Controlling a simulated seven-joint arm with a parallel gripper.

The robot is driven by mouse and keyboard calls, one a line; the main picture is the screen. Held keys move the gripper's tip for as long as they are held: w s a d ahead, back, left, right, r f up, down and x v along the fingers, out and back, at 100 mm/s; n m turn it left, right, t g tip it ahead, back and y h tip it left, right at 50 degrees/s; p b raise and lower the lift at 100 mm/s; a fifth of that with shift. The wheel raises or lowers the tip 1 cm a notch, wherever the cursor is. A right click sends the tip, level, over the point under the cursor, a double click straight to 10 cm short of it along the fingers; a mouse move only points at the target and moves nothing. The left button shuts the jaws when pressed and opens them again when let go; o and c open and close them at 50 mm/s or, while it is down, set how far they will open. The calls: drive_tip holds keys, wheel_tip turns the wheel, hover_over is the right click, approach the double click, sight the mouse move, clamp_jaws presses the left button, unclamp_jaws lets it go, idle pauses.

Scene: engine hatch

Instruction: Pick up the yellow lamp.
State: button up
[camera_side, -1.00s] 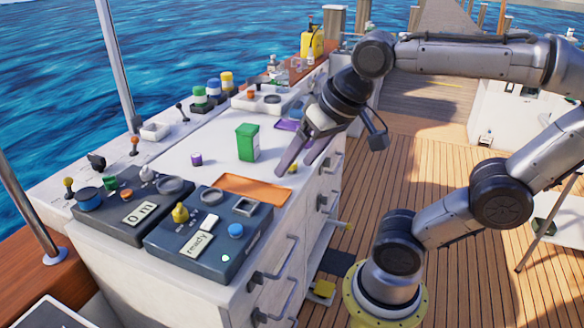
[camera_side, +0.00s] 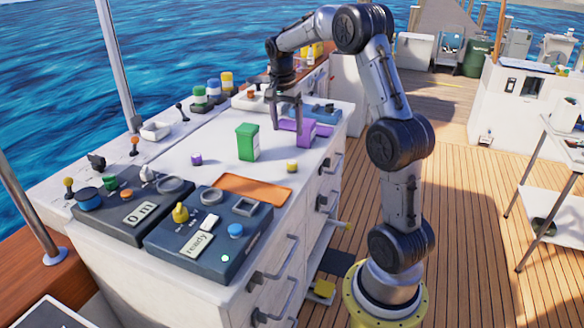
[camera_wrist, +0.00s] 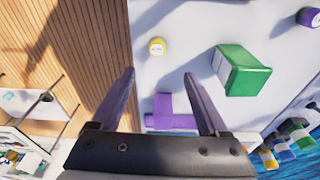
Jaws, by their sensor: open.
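The yellow lamp is most likely the small yellow cylinder with a pale top (camera_side: 292,166), upright on the white counter near its right edge. In the wrist view the lamp (camera_wrist: 157,46) lies beyond my fingertips, roughly in line with the gap between them. My gripper (camera_side: 287,125) points down over the back part of the counter, behind the lamp and apart from it. It is open, and in the wrist view the space between its fingers (camera_wrist: 159,75) holds nothing gripped. The lamp is in plain sight in both views.
A green bin (camera_side: 247,142) stands left of the lamp, and a small purple cylinder (camera_side: 196,159) further left. An orange mat (camera_side: 252,188) and control panel (camera_side: 208,235) lie in front.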

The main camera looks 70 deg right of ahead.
hover_over(292, 163)
drive_tip(key=f, duration=0.8)
drive_tip(key=shift+w+a, duration=0.1)
drive_tip(key=shift+w, duration=0.25)
drive_tip(key=shift+s+d+f, duration=0.1)
drive_tip(key=shift+s+f, duration=0.05)
drive_tip(key=shift+f, duration=1.2)
drive_tip(key=shift+s+d+f, duration=0.1)
drive_tip(key=shift+f, duration=1.25)
drive_tip(key=shift+c, duration=0.3)
clamp_jaws()
